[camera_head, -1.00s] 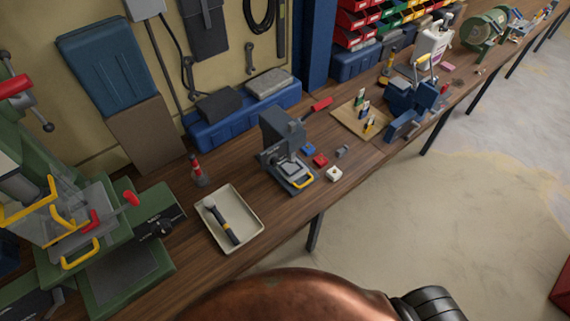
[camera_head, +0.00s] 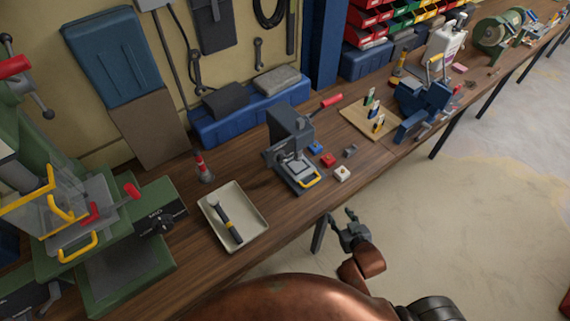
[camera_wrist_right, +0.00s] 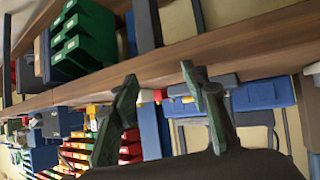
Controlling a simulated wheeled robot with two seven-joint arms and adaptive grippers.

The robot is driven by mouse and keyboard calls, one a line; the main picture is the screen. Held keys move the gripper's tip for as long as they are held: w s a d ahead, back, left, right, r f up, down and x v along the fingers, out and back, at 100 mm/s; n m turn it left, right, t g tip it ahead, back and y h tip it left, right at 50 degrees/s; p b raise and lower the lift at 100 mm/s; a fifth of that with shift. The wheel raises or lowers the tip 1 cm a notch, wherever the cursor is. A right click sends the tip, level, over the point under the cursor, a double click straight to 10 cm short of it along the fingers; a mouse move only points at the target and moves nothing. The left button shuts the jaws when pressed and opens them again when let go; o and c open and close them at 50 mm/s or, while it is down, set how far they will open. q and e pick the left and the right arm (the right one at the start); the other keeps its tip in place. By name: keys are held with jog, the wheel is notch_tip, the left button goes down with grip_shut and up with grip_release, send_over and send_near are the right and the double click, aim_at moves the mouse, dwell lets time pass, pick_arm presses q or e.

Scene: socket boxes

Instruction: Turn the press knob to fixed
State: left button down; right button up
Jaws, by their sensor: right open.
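A green press (camera_head: 100,225) stands at the left of the bench, with yellow guard bars and red handles. A black panel on its right side carries a small dark knob (camera_head: 160,222); its setting is too small to read. My right gripper (camera_head: 342,214) is open and empty, in front of the bench edge and well to the right of the green press. Its two fingers also show apart in the right wrist view (camera_wrist_right: 158,75), with nothing between them. My left gripper is out of view.
Small colored blocks and a blue vise (camera_head: 415,100) are farther right. Open floor lies before the bench.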

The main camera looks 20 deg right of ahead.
jog(key=w+a+r+t, duration=0.2)
jog(key=w+r, duration=0.1)
jog(key=w, duration=0.1)
jog(key=n+t+y, duration=0.5)
jog(key=t+y, duration=0.3)
jog(key=y, duration=0.2)
send_near(283, 161)
jog(key=w+r, duration=0.1)
jog(key=shift+g, duration=0.3)
jog(key=x, duration=0.7)
jog(key=shift+w+a+r+p, duration=0.1)
jog(key=shift+w+a+p, duration=0.15)
jog(key=shift+p, duration=0.1)
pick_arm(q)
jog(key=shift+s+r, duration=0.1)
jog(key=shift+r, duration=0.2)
pick_arm(e)
jog(key=shift+h, duration=0.4)
jog(key=shift+c, duration=0.7)
grip_shut()
